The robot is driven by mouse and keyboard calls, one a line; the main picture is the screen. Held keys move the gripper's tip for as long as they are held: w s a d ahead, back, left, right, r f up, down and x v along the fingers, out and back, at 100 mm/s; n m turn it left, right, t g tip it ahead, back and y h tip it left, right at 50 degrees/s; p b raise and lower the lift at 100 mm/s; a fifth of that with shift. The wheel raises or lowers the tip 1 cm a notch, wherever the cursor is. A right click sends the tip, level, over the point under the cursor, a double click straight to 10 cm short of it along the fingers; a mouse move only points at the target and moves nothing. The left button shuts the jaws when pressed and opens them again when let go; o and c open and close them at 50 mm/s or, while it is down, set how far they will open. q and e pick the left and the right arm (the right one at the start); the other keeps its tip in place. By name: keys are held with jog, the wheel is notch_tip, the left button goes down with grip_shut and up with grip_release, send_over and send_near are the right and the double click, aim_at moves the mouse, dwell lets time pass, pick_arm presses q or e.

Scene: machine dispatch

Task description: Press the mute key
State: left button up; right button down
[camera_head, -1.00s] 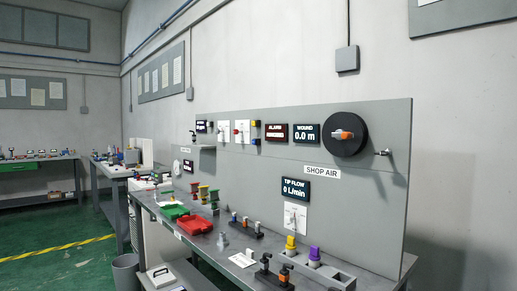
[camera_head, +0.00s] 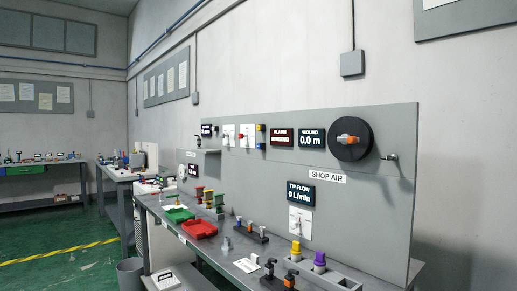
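No key in the camera_head view is legibly marked mute. The grey upright panel (camera_head: 345,195) carries a dark ALARM display (camera_head: 282,138) with red lettering. Small yellow and blue key-like blocks (camera_head: 260,145) sit just left of that display, beside white switch plates (camera_head: 247,135). I cannot tell whether one of them is the mute key. Neither of my grippers is in view.
The bench (camera_head: 215,248) below the panel holds a red tray (camera_head: 199,230), a green tray (camera_head: 178,215) and several small fittings. A black reel (camera_head: 351,153) is on the panel. A grey bin (camera_head: 130,272) stands on the floor; green floor is open at left.

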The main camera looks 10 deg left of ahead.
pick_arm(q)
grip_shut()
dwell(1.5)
